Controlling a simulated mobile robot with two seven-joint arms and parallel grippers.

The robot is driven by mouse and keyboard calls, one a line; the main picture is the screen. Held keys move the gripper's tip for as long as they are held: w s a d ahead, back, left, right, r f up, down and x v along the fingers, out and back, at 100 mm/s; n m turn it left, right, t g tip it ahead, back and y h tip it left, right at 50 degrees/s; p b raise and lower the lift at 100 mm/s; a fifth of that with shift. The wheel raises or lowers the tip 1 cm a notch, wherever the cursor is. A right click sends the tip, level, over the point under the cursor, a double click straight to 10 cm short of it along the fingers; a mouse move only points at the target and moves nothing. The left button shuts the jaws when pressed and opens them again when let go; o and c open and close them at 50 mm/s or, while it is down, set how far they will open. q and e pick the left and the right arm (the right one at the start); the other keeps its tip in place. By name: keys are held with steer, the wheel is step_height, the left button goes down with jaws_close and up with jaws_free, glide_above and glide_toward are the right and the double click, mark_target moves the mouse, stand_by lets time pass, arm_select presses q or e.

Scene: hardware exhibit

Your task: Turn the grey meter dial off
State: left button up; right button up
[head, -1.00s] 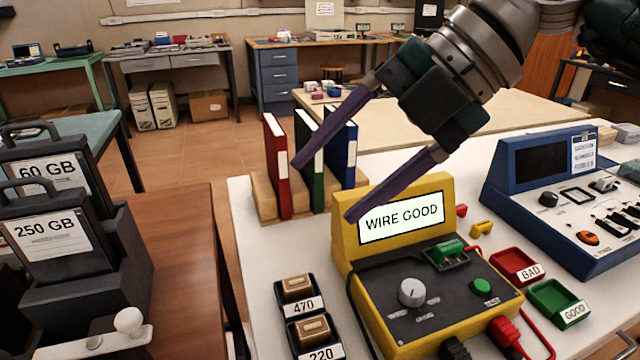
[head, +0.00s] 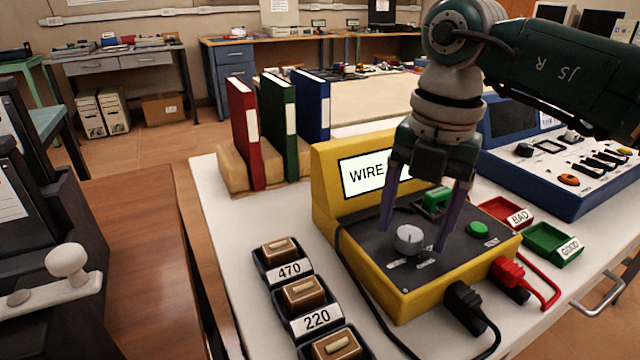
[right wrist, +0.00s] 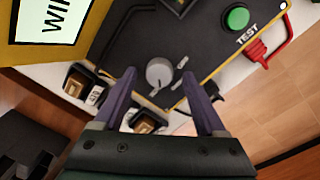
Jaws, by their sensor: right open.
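The grey dial (head: 408,239) is on the dark top panel of the yellow meter (head: 335,207), whose screen (head: 362,178) shows "WIRE" with the rest hidden behind my gripper. My right gripper (head: 414,240) is open and points down, its purple fingers on either side of the dial in the head view. In the right wrist view the dial (right wrist: 159,73) lies between and a little beyond the fingertips (right wrist: 168,82). I cannot tell whether the fingers touch it. My left gripper is not in view.
A green button (head: 477,229) and a green clip block (head: 433,200) are close to the dial. Red (head: 511,269) and black (head: 464,301) plugs stick out in front. Labelled component trays (head: 283,262) stand at the left, binders (head: 278,125) behind, and red and green bins (head: 551,243) at the right.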

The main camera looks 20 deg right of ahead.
steer(key=shift+f, duration=0.3)
jaws_close()
stand_by(0.5)
